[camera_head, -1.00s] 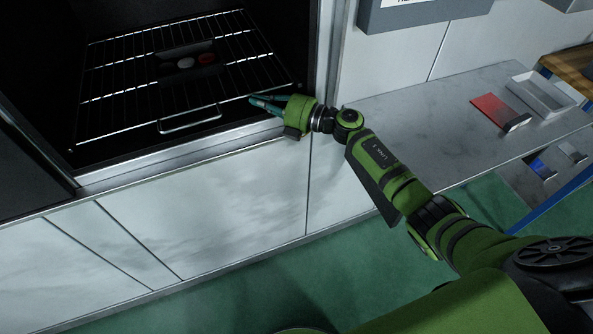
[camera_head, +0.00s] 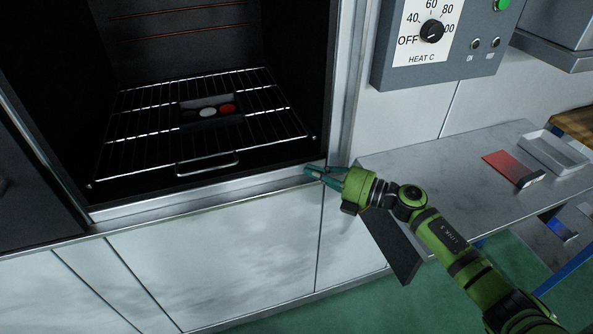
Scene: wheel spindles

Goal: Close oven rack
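The wire oven rack (camera_head: 151,135) lies level inside the dark oven (camera_head: 180,56), and its front handle loop (camera_head: 207,165) is close behind the oven's front sill. A small dark tray (camera_head: 213,119) sits on the rack and holds several round pieces, among them a white one and a red one. My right gripper (camera_head: 307,172) is at the right end of the oven sill, in front of the opening and apart from the rack handle. Its teal fingers look slightly parted, with nothing between them. My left gripper is not in view.
A dark open oven door (camera_head: 35,190) stands at the left. A grey heat control box (camera_head: 440,50) with a knob hangs on the wall at right. The grey counter (camera_head: 430,165) carries a red piece (camera_head: 508,166) and a metal tray (camera_head: 553,150).

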